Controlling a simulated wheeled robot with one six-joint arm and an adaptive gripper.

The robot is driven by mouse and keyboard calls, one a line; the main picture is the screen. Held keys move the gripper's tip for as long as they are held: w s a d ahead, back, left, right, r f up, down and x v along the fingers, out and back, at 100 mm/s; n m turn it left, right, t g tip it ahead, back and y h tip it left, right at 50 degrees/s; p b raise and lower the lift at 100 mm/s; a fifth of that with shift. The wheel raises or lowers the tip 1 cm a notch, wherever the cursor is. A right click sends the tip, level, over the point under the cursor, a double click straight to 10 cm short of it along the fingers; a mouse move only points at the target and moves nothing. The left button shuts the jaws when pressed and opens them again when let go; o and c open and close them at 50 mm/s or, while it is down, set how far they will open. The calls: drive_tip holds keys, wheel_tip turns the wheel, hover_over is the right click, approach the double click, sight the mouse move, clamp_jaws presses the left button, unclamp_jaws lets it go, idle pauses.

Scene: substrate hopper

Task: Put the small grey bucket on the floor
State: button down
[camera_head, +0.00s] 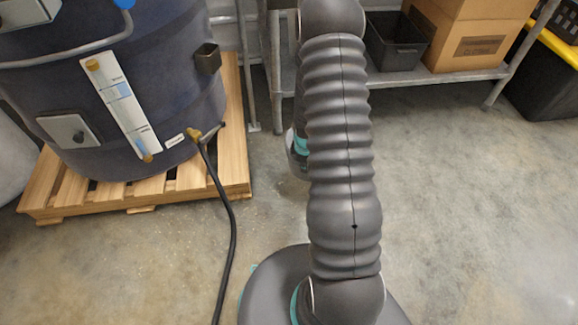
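No small grey bucket can be made out for certain. A dark grey rectangular open bin (396,42) stands on the low metal shelf at the top, right of my arm, and looks empty; I cannot tell if it is the bucket meant. The concrete floor (470,200) is bare to the right of my arm. My arm runs up the middle of the picture and hides the floor and part of the shelf behind it. My gripper is not in view.
A dark blue tank (190,90) stands on a wooden pallet (238,150) at the left. A black hose (233,230) runs from it across the floor. Cardboard boxes (470,35) sit on the metal shelf (440,76). A black tote with a yellow lid (545,75) stands at the far right.

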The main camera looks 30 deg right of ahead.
drive_tip(key=shift+s+d+f+n, duration=0.15)
drive_tip(key=shift+d+f+n, duration=0.25)
drive_tip(key=shift+d, duration=0.2)
drive_tip(key=w+a+f+b, duration=0.2)
drive_tip(key=w+a+f, duration=0.2)
drive_tip(key=w+f, duration=0.6)
drive_tip(key=shift+w+f, duration=0.35)
drive_tip(key=shift+f, duration=0.2)
drive_tip(key=c, duration=1.3)
unclamp_jaws()
